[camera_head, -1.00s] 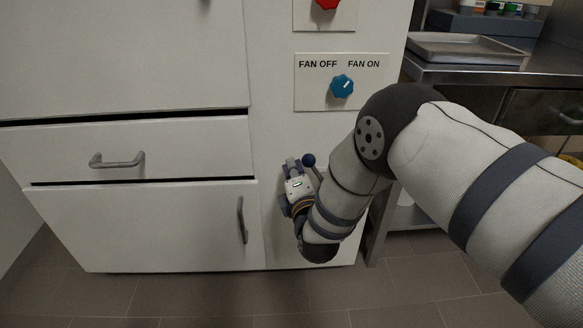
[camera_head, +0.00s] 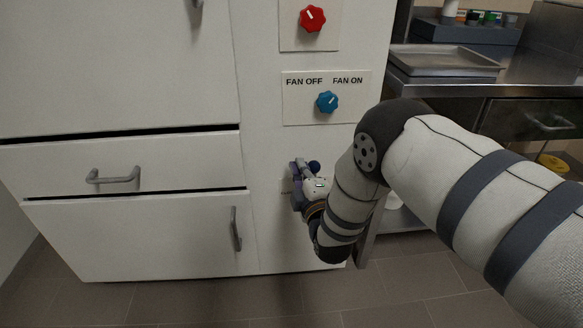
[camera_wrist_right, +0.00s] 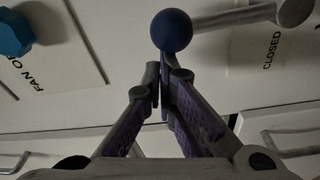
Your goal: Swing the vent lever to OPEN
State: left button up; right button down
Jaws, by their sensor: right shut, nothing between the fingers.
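The vent lever is a grey rod with a dark blue ball knob (camera_head: 314,166) low on the white cabinet panel. In the right wrist view the ball (camera_wrist_right: 171,29) lies just beyond my fingertips, and the rod (camera_wrist_right: 235,17) runs from it to a round pivot (camera_wrist_right: 295,11). A CLOSED label (camera_wrist_right: 272,50) is beside the rod. In the head view the lever's lower part is hidden behind my wrist. My right gripper (camera_head: 296,170) is shut and empty, just left of the ball; I cannot tell whether it touches. My left gripper is not in view.
A blue fan knob (camera_head: 327,102) and a red knob (camera_head: 313,18) sit above the lever. A drawer handle (camera_head: 113,176) and a vertical door handle (camera_head: 235,229) stick out at left. A steel counter with a tray (camera_head: 445,62) stands at right.

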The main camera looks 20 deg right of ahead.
jog(key=d+m, duration=0.1)
jog(key=m, duration=0.1)
jog(key=d+m+p, duration=0.1)
jog(key=shift+s+d+r, duration=0.35)
jog(key=shift+s+r, duration=0.05)
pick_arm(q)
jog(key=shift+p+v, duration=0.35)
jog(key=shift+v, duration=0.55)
pick_arm(e)
jog(key=shift+s+d+f+m+t, duration=0.15)
jog(key=shift+s+d+m, duration=0.1)
jog(key=shift+d+m, duration=0.5)
jog(key=shift+s+d+f+m+t, duration=0.2)
jog(key=shift+d+m, duration=0.25)
jog(key=shift+d, duration=0.5)
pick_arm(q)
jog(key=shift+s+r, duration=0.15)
pick_arm(e)
jog(key=shift+d+r+h, duration=0.1)
jog(key=shift+r+h, duration=0.05)
jog(key=shift+h, duration=0.15)
